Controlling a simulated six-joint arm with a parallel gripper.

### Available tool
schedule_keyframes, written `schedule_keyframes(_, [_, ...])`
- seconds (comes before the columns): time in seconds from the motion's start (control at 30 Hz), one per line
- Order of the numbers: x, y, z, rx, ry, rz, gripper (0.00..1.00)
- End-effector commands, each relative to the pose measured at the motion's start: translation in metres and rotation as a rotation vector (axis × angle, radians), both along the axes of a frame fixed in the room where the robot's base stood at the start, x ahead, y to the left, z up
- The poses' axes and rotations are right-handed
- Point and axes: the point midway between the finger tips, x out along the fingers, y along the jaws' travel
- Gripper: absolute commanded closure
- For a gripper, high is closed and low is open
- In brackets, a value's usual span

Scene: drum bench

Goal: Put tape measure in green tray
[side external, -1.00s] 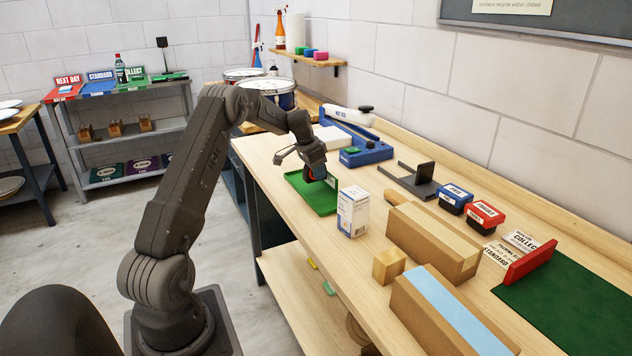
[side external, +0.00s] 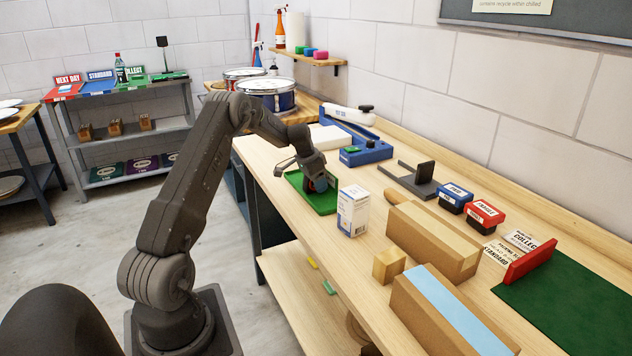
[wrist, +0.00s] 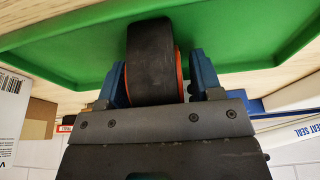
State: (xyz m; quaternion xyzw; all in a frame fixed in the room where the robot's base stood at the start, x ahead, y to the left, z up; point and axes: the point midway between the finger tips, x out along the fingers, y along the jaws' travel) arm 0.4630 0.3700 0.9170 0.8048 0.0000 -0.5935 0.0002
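The tape measure (wrist: 152,68) is a round black body with an orange rim, seen edge-on in the wrist view. In the side external view my gripper (side external: 319,182) is low over the green tray (side external: 322,204), tilted. It mostly hides the tape measure there, and I cannot tell whether the tape measure touches the tray floor.
A white box (side external: 352,211) stands just right of the tray. A blue sealer (side external: 366,153) and a white block (side external: 331,137) are behind it. Cardboard boxes (side external: 432,240) and a small wooden block (side external: 389,265) lie further right along the bench.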

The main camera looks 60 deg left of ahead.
Motion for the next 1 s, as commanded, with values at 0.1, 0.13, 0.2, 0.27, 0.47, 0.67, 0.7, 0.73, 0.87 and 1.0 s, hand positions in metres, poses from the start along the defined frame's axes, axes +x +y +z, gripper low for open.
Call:
schedule_keyframes(0.1, [0.0, 0.0, 0.0, 0.0, 0.0, 0.0, 0.41])
schedule_keyframes(0.13, [0.0, 0.0, 0.0, 0.0, 0.0, 0.0, 0.41])
schedule_keyframes(0.2, [0.0, 0.0, 0.002, 0.001, -0.001, 0.0, 0.41])
schedule_keyframes(0.27, [0.0, 0.0, 0.006, 0.002, -0.001, 0.0, 0.41])
schedule_keyframes(0.47, [-0.01, 0.001, 0.038, 0.004, -0.003, 0.001, 0.41])
schedule_keyframes(0.67, [-0.023, 0.001, 0.079, 0.003, -0.003, 0.001, 0.41])
schedule_keyframes(0.7, [-0.025, 0.001, 0.086, 0.003, -0.003, 0.001, 0.41])
schedule_keyframes(0.73, [-0.027, 0.0, 0.091, 0.003, -0.002, 0.002, 0.41])
schedule_keyframes(0.87, [-0.032, 0.001, 0.108, 0.002, -0.001, 0.002, 0.41])
schedule_keyframes(1.0, [-0.034, -0.002, 0.118, 0.002, -0.001, 0.0, 0.41])
